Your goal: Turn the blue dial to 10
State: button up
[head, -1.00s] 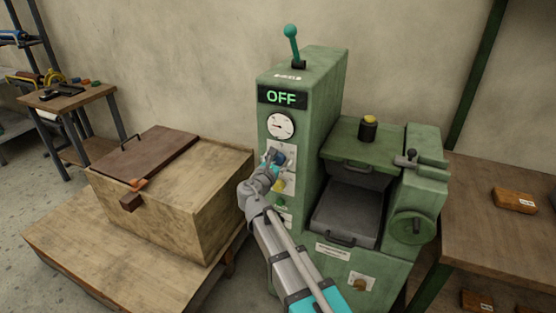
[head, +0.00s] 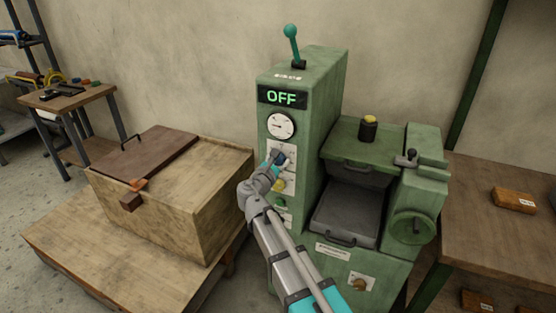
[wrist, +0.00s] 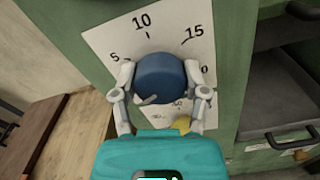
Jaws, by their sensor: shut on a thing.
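The blue dial (wrist: 161,76) sits on a white scale plate (wrist: 100,40) marked 5, 10 and 15, with another number partly hidden at the right. The 10 is above the dial in the wrist view. My gripper (wrist: 160,80) is shut on the dial, with one grey finger on each side. A small pale piece shows at the dial's lower left; I cannot tell whether it is a pointer, so the setting is unclear. In the head view the dial (head: 281,157) is partly covered by my gripper, on the front of the green machine (head: 300,100).
A yellow knob (head: 278,185) lies just below the dial, close to my gripper. A gauge (head: 281,125) and a display reading OFF (head: 282,97) are above. A wooden box (head: 170,195) stands left; the press section (head: 350,205) is at the right.

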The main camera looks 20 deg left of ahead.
jog(key=m, duration=1.1)
jog(key=shift+m, duration=0.4)
jog(key=m, duration=1.1)
jog(key=o, duration=1.1)
jog(key=shift+o, duration=0.2)
jog(key=shift+s, duration=0.15)
